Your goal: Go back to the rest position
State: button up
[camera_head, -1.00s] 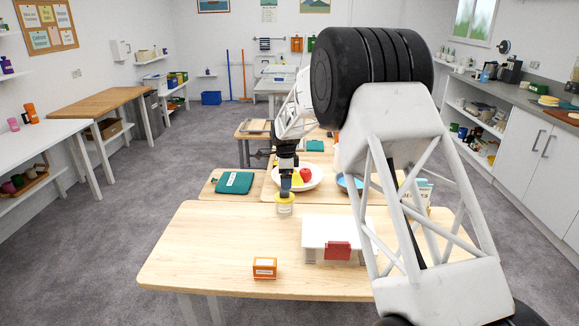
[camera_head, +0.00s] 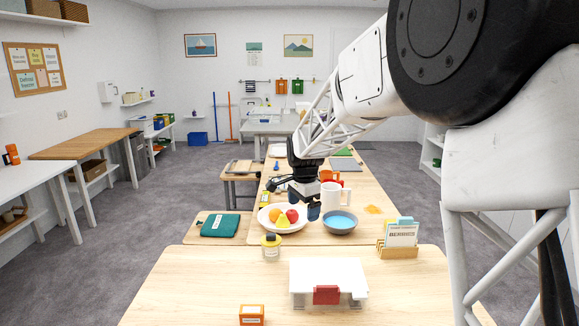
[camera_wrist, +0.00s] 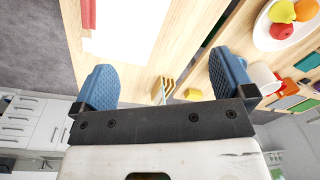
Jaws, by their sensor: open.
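My gripper (camera_head: 309,209) hangs from the arm at the middle of the head view, above the table between the fruit plate and the blue bowl. In the wrist view its two blue finger pads (camera_wrist: 165,83) stand wide apart with nothing held between them. A small jar with a yellow label and dark lid (camera_head: 271,247) stands upright on the near table, apart from the gripper. The arm hides part of the far table and the right side of the room.
A fruit plate (camera_head: 268,225), blue bowl (camera_head: 340,224) and white mug (camera_head: 331,196) stand close below the gripper. The near table's left front is clear.

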jog(key=s+d+r+n, duration=0.2)
jog(key=s+d, duration=0.1)
jog(key=s, duration=0.5)
jog(key=s+d+r+n+t, duration=0.1)
jog(key=s+d+r+n, duration=0.15)
jog(key=s, duration=0.55)
jog(key=s+d+r+n, duration=0.1)
jog(key=s+d+r, duration=0.25)
jog(key=s, duration=0.45)
jog(key=s+d+f+n, duration=0.2)
jog(key=s+f+n, duration=0.1)
jog(key=s, duration=0.9)
jog(key=s+d+f+n, duration=0.2)
jog(key=s+d+n, duration=0.1)
jog(key=s, duration=0.8)
jog(key=shift+s+d+f+t, duration=0.2)
jog(key=shift+s+f+t, duration=0.15)
jog(key=shift+f+t, duration=0.05)
